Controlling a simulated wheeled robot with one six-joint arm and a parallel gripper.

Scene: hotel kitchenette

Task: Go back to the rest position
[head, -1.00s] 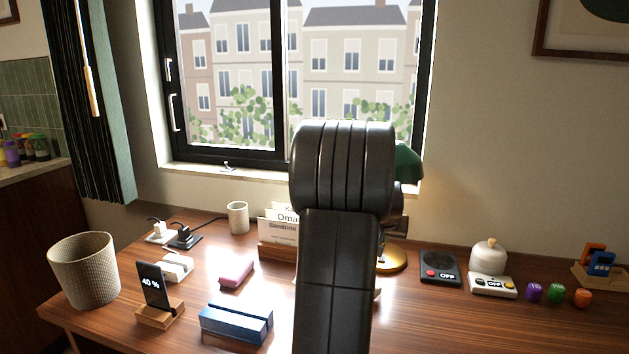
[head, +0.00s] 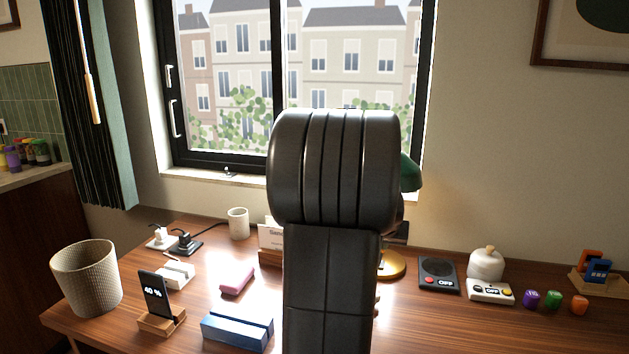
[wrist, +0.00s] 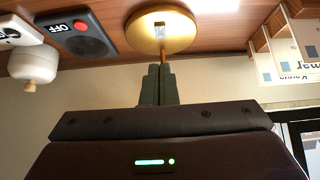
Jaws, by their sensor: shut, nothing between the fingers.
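My gripper shows in the wrist view (wrist: 158,84), its two dark fingers close together with nothing between them. The fingers point at the gold lamp base (wrist: 160,32) on the desk; I cannot tell the distance between them. In the head view my arm stands upright in the middle and hides the gripper. The arm also covers part of the green-shaded lamp (head: 410,172) and of the card holder (head: 270,257).
The wooden desk (head: 430,325) holds a woven bin (head: 87,280), a phone on a stand (head: 156,294), a blue block (head: 236,332), a pink block (head: 237,280), a cup (head: 238,223), a black OFF device (head: 438,273), a white OFF device (head: 491,291) and several small cubes. A window stands behind.

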